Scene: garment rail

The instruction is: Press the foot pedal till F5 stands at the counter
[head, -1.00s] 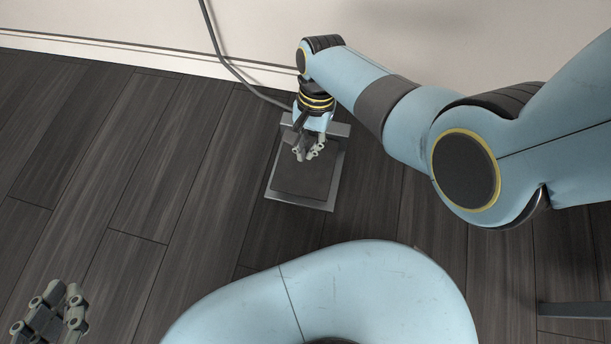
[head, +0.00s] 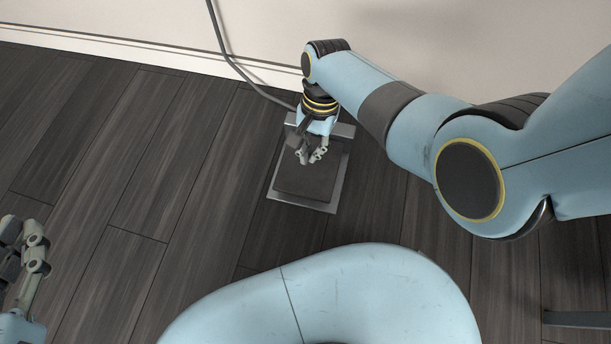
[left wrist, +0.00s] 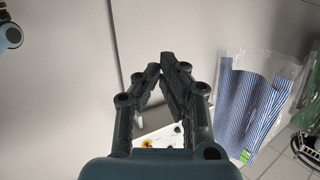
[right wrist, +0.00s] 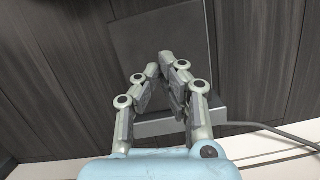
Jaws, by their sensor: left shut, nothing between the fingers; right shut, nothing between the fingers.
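The foot pedal (head: 304,184) is a dark plate in a grey metal frame on the floor, close to the wall. My right gripper (head: 311,158) is shut and empty, fingers pointing down over the rear half of the pedal. In the right wrist view the shut fingers (right wrist: 166,60) lie in front of the dark pedal plate (right wrist: 155,38); whether they touch it I cannot tell. My left gripper (head: 22,250) is at the left edge of the head view, well away from the pedal. In the left wrist view its fingers (left wrist: 163,62) are shut and empty. No F5 label is readable.
A grey cable (head: 228,52) runs from the pedal up the pale wall. The left wrist view shows a blue-striped garment (left wrist: 250,110) under clear film, and a white panel (left wrist: 160,137) with small coloured marks partly behind my gripper. Dark plank floor left of the pedal is clear.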

